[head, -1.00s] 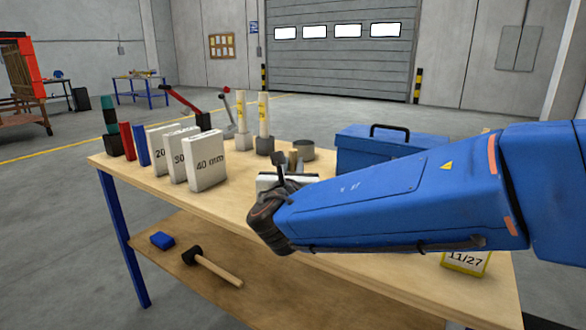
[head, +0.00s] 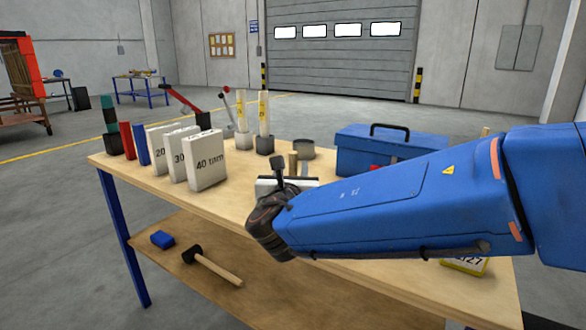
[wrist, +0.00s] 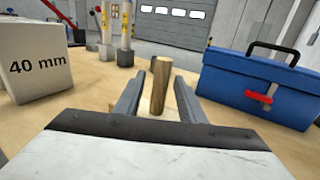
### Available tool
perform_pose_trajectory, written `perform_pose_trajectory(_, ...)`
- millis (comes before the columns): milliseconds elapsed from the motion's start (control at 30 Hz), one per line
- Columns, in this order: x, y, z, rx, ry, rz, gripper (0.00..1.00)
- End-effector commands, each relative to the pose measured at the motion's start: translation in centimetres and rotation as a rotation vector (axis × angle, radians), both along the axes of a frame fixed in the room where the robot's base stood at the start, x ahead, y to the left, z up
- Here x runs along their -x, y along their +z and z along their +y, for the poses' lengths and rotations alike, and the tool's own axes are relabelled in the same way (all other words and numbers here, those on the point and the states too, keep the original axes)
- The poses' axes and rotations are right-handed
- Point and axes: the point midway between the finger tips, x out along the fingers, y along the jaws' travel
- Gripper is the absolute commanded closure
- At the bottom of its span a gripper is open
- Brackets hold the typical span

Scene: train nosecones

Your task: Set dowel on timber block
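The fingers are apart, and I see no clear contact with the dowel. In the head view the dowel (head: 293,163) shows just behind the fingers of my gripper (head: 290,168).
A blue toolbox (head: 361,152) stands right of the dowel. White blocks, one marked 40 mm (head: 208,162), stand at the left. Two pale posts in grey bases and a round grey container (head: 304,150) stand behind. A yellow-edged sign (head: 465,264) is partly covered by my arm.

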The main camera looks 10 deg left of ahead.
Motion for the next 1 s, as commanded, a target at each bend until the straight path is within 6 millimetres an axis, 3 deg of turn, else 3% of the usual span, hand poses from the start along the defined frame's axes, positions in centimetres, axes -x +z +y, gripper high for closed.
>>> perform_pose_trajectory(500, 8.8, 0.1, -1.2, -0.001, 0.002, 0.000, 0.64)
perform_pose_trajectory(700, 10.6, 0.0, -1.4, 0.000, 0.001, 0.000, 0.64)
perform_pose_trajectory(1000, 11.0, 0.0, -1.6, 0.000, -0.001, 0.000, 0.64)
